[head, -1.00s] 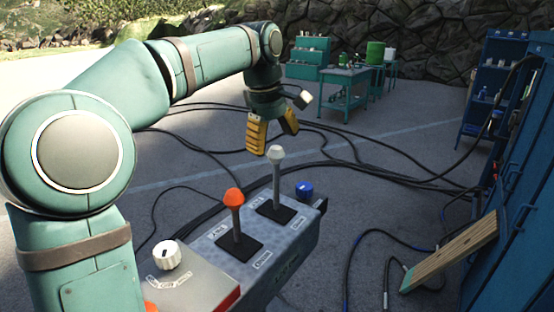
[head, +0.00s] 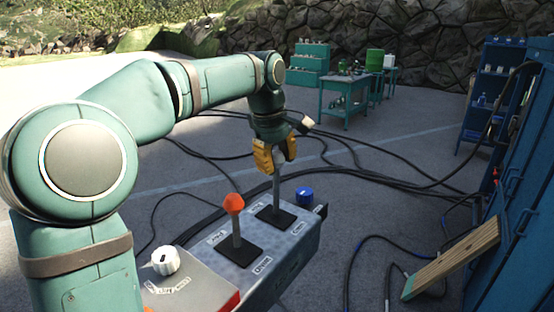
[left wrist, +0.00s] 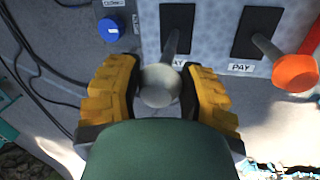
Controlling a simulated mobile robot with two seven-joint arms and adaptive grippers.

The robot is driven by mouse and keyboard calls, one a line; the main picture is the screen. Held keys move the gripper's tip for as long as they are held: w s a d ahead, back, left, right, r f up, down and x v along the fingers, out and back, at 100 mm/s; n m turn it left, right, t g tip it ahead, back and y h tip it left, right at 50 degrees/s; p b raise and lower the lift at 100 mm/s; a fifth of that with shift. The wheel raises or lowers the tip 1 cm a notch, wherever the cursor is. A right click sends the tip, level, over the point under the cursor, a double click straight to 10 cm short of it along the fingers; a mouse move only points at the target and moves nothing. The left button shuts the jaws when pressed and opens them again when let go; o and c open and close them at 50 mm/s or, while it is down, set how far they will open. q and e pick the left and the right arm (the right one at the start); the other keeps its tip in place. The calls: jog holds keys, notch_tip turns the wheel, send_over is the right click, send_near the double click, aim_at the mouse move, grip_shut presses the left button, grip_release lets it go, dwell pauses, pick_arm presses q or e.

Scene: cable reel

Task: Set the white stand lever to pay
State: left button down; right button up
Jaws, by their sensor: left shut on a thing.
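The white stand lever rises from a black slot plate on the grey control box (head: 285,255). Its shaft (head: 276,190) shows below my left gripper (head: 275,160) in the head view. In the left wrist view the lever's white knob (left wrist: 161,85) sits between the yellow fingers of my left gripper (left wrist: 160,92), which is shut on it. A label beside its slot is partly hidden by the lever and a finger. The orange-knobbed lever (head: 233,204) stands beside it, with a label reading PAY in the left wrist view. My right gripper is not in view.
A blue knob (head: 304,196) is on the far end of the box, and a white dial (head: 166,261) is on the near panel. Black cables (head: 400,180) cross the ground. A wooden plank (head: 452,258) leans by the blue cabinet at right.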

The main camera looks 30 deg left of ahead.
pick_arm(q)
jog(key=shift+a+p, duration=0.3)
jog(key=shift+a, duration=0.05)
jog(key=a, duration=0.2)
jog(key=a+p, duration=0.1)
jog(key=a+f+p, duration=0.1)
jog(key=a, duration=0.1)
jog(key=shift+w+a, duration=0.3)
jog(key=shift+c, duration=2.3)
grip_release()
jog(key=shift+s, duration=0.1)
jog(key=shift+d, duration=0.1)
notch_tip(320, 180, up, 12)
jog(key=s, duration=0.2)
jog(key=shift+a+f, duration=0.15)
jog(key=shift+a, duration=0.15)
jog(key=shift+s, duration=0.1)
